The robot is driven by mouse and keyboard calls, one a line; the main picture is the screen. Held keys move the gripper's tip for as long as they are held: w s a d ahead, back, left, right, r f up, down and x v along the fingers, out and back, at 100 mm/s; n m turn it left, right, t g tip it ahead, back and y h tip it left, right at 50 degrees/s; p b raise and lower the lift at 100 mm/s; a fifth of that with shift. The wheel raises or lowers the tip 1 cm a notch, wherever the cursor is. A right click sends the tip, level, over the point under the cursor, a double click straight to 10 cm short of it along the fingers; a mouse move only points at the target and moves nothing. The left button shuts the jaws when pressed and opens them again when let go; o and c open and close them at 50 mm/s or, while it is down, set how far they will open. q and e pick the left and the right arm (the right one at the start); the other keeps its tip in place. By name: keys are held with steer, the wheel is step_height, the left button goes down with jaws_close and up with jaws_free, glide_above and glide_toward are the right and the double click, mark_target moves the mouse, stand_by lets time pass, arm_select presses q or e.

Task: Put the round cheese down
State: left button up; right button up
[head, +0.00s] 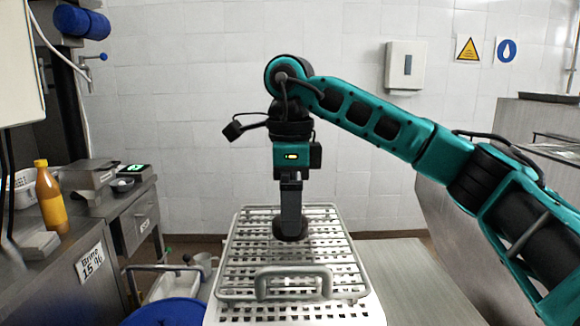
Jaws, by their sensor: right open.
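My right gripper (290,218) points straight down over the perforated metal basket (292,270). Its fingers are seen nearly edge-on, and it is open. A dark, rounded thing (291,231), likely the round cheese, is right at the fingertips and seems to rest on the slotted surface of the basket. The fingers hide part of it, and I cannot tell whether they touch it. My left gripper is out of view.
A steel counter (60,262) on the left holds an orange bottle (49,195) and a scale (90,175). A blue round container (165,313) is at the lower left. The basket's raised wire rim and front handle (293,272) surround its mostly empty slotted surface.

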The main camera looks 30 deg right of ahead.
step_height(320, 180, up, 10)
steer(key=p, duration=0.1)
steer(key=shift+r, duration=0.25)
stand_by(0.5)
